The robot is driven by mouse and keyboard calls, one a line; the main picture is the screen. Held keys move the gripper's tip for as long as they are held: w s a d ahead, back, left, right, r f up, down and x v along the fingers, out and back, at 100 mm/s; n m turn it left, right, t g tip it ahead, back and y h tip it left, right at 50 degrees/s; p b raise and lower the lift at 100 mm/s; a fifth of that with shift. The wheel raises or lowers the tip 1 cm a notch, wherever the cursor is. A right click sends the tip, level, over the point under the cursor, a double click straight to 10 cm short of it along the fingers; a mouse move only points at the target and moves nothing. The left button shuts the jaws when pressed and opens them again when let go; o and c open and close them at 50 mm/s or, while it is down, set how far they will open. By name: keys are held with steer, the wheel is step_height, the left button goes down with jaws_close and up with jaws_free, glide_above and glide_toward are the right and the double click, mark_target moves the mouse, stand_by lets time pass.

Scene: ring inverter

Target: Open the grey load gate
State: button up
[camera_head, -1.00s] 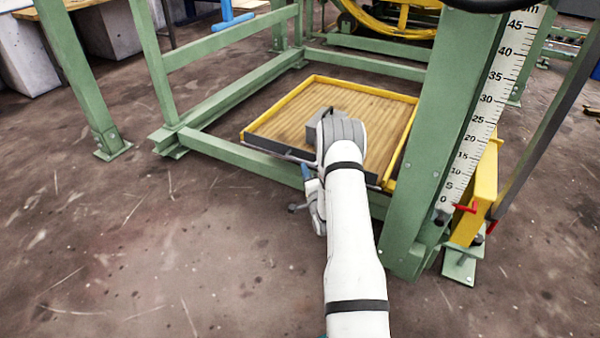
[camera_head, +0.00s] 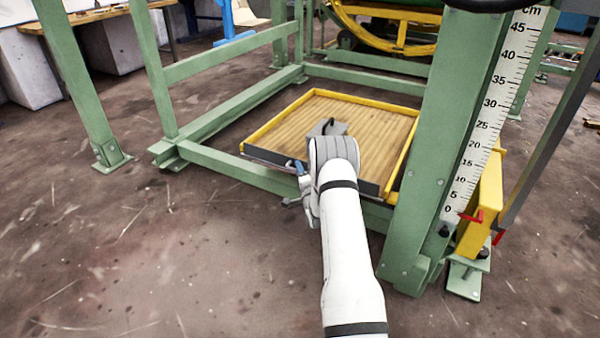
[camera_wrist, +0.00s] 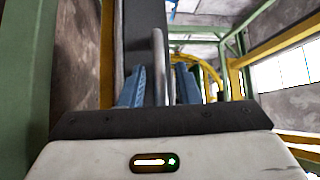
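The grey load gate (camera_head: 262,156) is a dark low strip along the front edge of a wooden platform (camera_head: 360,125) with yellow rims. It is upright; my arm covers its middle. My gripper (camera_head: 298,180) is at the gate's front side, low and largely hidden behind my wrist in the head view. In the wrist view, the blue fingers of my gripper (camera_wrist: 160,88) are apart, with a thin grey handle bar (camera_wrist: 160,65) between them. Gaps show on both sides of the bar. The dark gate panel (camera_wrist: 138,25) rises behind it.
A green frame (camera_head: 230,168) surrounds the platform, with a thick post (camera_head: 430,160) close on the right. A grey block (camera_head: 335,128) lies on the platform. A ruler (camera_head: 490,110) and a yellow part (camera_head: 482,208) are right of the post. The floor (camera_head: 150,260) at front left is clear.

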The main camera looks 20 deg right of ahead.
jaws_close()
steer(key=shift+f, duration=0.15)
step_height(320, 180, down, 7)
steer(key=a+n+t+y, duration=0.1)
steer(key=n+t+y, duration=0.2)
steer(key=n+y, duration=1.4)
steer(key=s+n, duration=0.1)
steer(key=n, duration=0.4)
steer(key=shift+r+n, duration=0.2)
steer(key=shift+n, duration=0.2)
steer(key=shift+w+n+y, duration=0.15)
steer(key=shift+n+y, duration=0.25)
steer(key=shift+n, duration=0.3)
